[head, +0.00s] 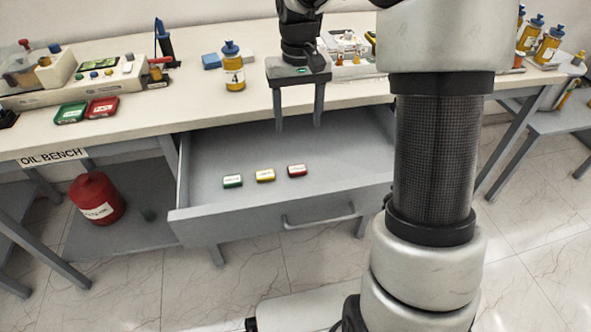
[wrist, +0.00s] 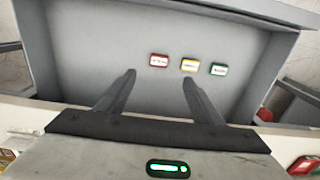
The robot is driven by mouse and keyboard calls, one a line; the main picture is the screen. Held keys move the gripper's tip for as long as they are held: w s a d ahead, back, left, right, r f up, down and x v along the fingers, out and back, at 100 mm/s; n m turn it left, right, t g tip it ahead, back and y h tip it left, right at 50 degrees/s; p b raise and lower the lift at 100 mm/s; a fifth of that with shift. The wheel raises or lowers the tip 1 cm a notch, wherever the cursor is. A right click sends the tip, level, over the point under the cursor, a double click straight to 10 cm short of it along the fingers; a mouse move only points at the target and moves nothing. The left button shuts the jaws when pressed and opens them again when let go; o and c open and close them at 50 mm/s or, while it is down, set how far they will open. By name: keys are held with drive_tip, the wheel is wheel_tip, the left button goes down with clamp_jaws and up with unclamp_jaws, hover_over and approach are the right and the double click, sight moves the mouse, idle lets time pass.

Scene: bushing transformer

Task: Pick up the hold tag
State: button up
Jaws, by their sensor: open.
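Three small tags lie in a row on the floor of the open drawer (head: 340,165): a green tag (head: 232,181), a yellow tag (head: 265,175) and a red tag (head: 297,170). Their lettering is too small to read, so I cannot tell which is the hold tag. In the wrist view the red tag (wrist: 159,60), yellow tag (wrist: 189,65) and green tag (wrist: 219,69) lie beyond the fingertips. My gripper (head: 298,124) is open and empty, pointing down over the back part of the drawer. Its two fingers also show in the wrist view (wrist: 159,80), apart from all the tags.
The drawer front with its handle (head: 318,216) faces the room. The bench top (head: 190,100) above holds a yellow bottle (head: 233,70), a blue block (head: 211,61), green and red boxes (head: 87,110) and a panel. A red can (head: 97,198) stands below left. The rest of the drawer floor is clear.

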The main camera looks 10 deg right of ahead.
drive_tip(key=b, duration=0.3)
hover_over(298, 170)
drive_tip(key=f, duration=1)
drive_tip(key=shift+s+a+f, duration=0.15)
drive_tip(key=shift+s+f, duration=0.1)
drive_tip(key=shift+s, duration=0.05)
drive_tip(key=shift+w+f+b, duration=0.2)
drive_tip(key=shift+f+b, duration=0.3)
drive_tip(key=shift+f, duration=1.1)
drive_tip(key=shift+w+f+b, duration=0.15)
drive_tip(key=shift+f+b, duration=0.3)
drive_tip(key=shift+f, duration=1.1)
drive_tip(key=c, duration=1.1)
